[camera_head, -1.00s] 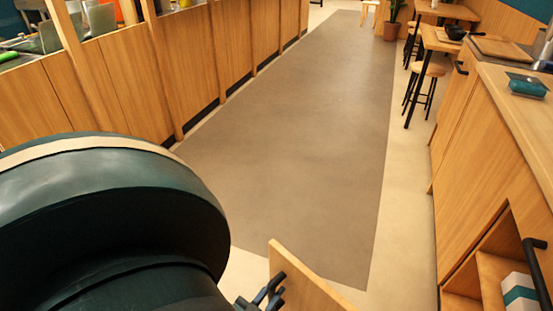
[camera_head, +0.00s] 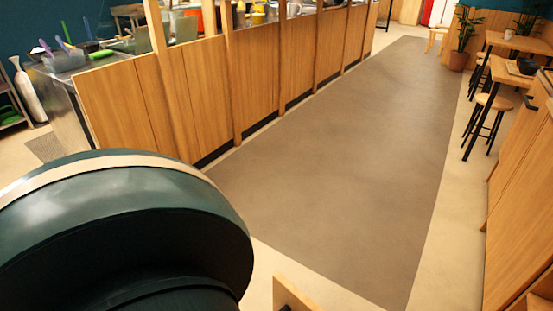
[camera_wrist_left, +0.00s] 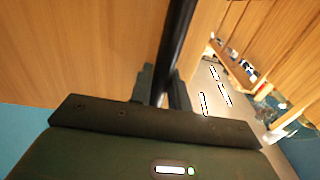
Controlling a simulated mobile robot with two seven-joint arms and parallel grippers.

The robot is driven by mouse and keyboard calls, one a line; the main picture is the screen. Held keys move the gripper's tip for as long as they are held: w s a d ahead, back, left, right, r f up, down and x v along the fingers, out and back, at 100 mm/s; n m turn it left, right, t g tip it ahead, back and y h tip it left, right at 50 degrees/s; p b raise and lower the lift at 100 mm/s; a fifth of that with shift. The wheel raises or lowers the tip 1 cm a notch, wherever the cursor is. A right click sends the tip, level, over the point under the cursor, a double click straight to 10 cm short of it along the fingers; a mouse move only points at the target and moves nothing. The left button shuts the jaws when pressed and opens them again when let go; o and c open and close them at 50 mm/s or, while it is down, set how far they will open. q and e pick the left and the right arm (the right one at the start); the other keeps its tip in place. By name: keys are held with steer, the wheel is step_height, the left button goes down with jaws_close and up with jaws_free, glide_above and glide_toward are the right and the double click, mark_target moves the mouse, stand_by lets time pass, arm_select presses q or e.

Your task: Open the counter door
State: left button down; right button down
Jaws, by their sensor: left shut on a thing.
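The counter door (camera_head: 293,295) is a wooden panel. It stands out from the counter at the bottom edge of the head view, and only its top corner shows there. In the left wrist view the wooden door panel (camera_wrist_left: 80,50) fills the upper left, with a black bar handle (camera_wrist_left: 178,35) running down it. My left gripper (camera_wrist_left: 162,84) is shut around this handle, one finger on each side. In the head view the left gripper is out of frame. My right gripper is in neither view.
A long wooden counter (camera_head: 205,90) runs along the left. A wooden cabinet (camera_head: 520,210) stands at the right edge. Stools (camera_head: 492,103) and a potted plant (camera_head: 459,60) are at the far right. The grey floor strip (camera_head: 340,170) between them is clear.

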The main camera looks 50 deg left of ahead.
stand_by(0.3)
arm_select(q)
steer(key=c, duration=1.4)
jaws_free()
steer(key=shift+s, duration=0.1)
